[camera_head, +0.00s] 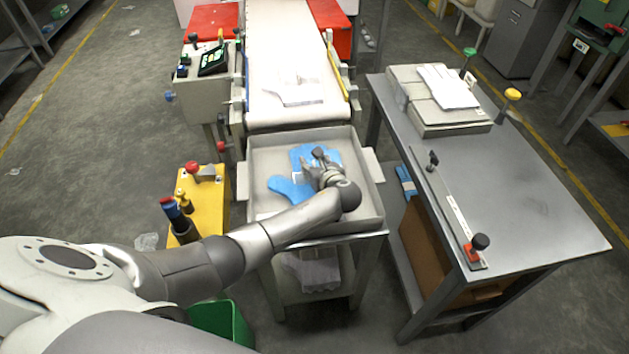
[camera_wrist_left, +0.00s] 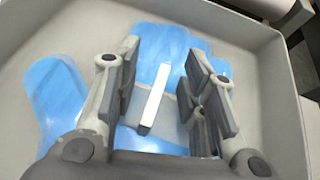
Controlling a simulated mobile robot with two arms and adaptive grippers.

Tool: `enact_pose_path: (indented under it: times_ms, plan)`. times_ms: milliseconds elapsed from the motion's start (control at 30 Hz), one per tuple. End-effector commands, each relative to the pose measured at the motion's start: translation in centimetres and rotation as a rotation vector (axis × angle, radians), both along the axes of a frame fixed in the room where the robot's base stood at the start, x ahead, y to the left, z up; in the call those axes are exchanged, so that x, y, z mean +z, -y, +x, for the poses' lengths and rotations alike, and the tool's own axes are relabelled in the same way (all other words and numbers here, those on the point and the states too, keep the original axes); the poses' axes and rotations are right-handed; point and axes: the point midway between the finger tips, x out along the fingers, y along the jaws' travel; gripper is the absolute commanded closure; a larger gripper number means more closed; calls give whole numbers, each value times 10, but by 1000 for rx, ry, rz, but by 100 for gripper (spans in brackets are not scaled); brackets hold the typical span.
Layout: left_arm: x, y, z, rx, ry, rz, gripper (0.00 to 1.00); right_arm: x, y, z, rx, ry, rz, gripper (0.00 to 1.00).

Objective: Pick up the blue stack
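The blue stack (camera_head: 290,188), flat glove-shaped film pieces, lies in the grey tray (camera_head: 258,152) at the end of the conveyor. My left gripper (camera_head: 311,164) is over the stack and covers part of it in the head view. In the left wrist view the blue stack (camera_wrist_left: 165,48) spreads below the gripper (camera_wrist_left: 158,75), whose two fingers stand wide apart. A narrow white bar (camera_wrist_left: 152,105) shows between the fingers, over the blue film. I cannot tell whether the fingertips touch the stack. My right gripper is not in view.
The tray has raised walls around the gripper. The conveyor (camera_head: 285,50) with pale gloves (camera_head: 295,92) is behind it. A grey metal table (camera_head: 530,190) with a sealing bar stands at the right. A yellow stand (camera_head: 205,205) with knobs is at the left.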

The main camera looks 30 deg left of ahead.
Motion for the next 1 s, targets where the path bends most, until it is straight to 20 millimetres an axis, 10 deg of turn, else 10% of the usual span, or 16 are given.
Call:
enact_pose_path:
  times_ms: [367,1000]
  plan:
    - [0,0,0,0,-1,1,100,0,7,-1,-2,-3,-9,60]
    - [8,0,0,0,2,1,100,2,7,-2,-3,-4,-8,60]
